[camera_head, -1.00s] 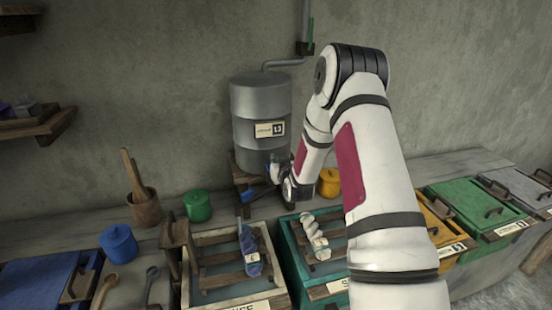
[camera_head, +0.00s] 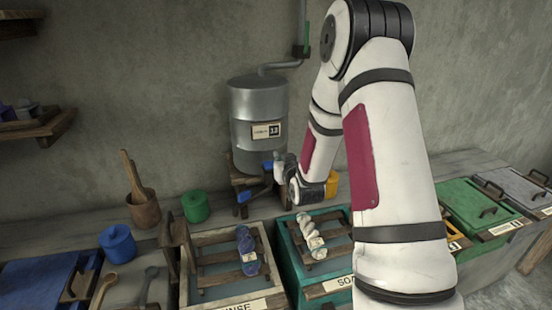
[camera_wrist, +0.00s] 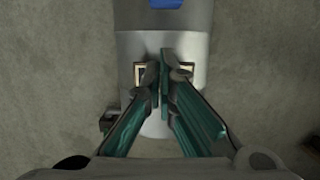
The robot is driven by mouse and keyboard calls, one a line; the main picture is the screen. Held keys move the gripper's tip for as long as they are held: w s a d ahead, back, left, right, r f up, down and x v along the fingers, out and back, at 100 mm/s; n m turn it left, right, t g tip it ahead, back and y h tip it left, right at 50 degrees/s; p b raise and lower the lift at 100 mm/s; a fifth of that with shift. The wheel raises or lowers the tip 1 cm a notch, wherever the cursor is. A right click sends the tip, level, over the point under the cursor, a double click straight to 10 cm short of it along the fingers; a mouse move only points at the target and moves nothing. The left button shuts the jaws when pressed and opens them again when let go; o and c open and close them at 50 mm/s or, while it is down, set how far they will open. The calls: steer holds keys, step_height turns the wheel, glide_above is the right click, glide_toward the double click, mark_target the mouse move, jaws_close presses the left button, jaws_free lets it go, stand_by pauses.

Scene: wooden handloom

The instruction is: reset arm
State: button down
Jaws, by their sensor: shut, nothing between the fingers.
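My gripper (camera_wrist: 161,78) shows in the wrist view with its two teal fingers together and nothing between them. It points at the grey metal drum (camera_wrist: 192,40), whose label is partly hidden behind the fingertips. In the head view my arm comes in from the lower right and bends down at the elbow. My wrist is in front of the lower right of the drum (camera_head: 258,110). The fingers are hard to make out in that view.
The rinse tray (camera_head: 205,242) holds a blue yarn skein (camera_head: 246,250). The teal tray (camera_head: 292,262) beside it holds a pale skein (camera_head: 312,236). Blue (camera_head: 118,244) and green (camera_head: 196,206) pots and a mortar (camera_head: 144,208) stand left. Closed green (camera_head: 475,207) and grey bins stand right.

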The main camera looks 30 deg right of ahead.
steer(key=shift+s+a+r, duration=0.15)
steer(key=shift+s, duration=0.4)
steer(key=s+a+r+n+g+y, duration=0.2)
steer(key=s+a+r+g, duration=0.3)
steer(key=s+a+r, duration=0.75)
steer(key=s+a+r+g, duration=0.1)
steer(key=s+a, duration=0.2)
steer(key=s, duration=0.4)
steer(key=s+a+r+g+y, duration=0.1)
steer(key=s+a+r, duration=0.1)
steer(key=s, duration=0.6)
steer(key=s+a+r+n+g+y, duration=0.1)
steer(key=s+a+g, duration=0.1)
steer(key=s+a, duration=0.2)
steer(key=s, duration=0.3)
steer(key=shift+s+a+r, duration=0.15)
steer(key=shift+s+r, duration=0.2)
